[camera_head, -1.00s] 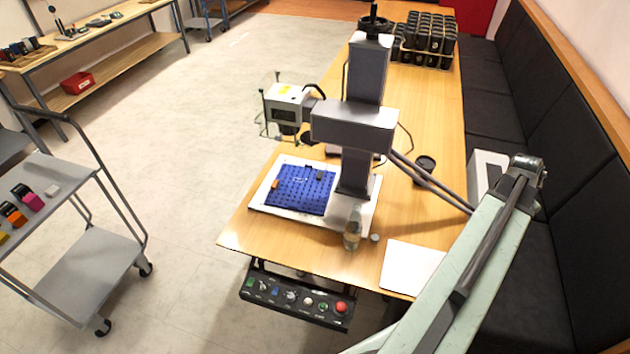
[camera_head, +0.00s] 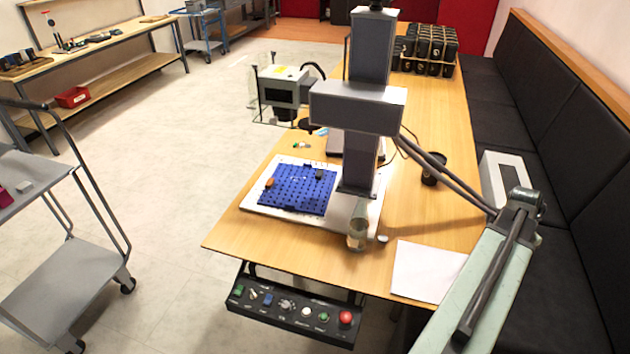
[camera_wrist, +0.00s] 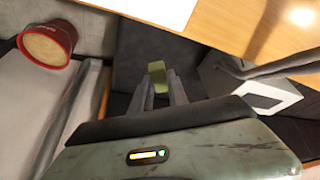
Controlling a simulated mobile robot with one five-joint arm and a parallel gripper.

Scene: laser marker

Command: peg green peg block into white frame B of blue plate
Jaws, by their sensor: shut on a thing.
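The green peg block (camera_wrist: 157,70) is between the two fingers of my gripper (camera_wrist: 160,81) in the wrist view, and the fingers are shut on it. It is held over a dark area, away from the plate. The blue plate (camera_head: 300,201) lies on a white base on the wooden table in the head view. An orange block (camera_head: 269,183) is at its left edge and a dark block (camera_head: 320,174) is near its back right. White frame B is too small to tell apart. My gripper is outside the head view.
A laser marker column (camera_head: 357,165) with its head stands behind the plate's right side. A glass jar (camera_head: 357,236) and a white sheet (camera_head: 427,270) are right of the plate. A control panel (camera_head: 295,312) hangs at the table's front edge. A grey cart (camera_head: 62,270) stands left.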

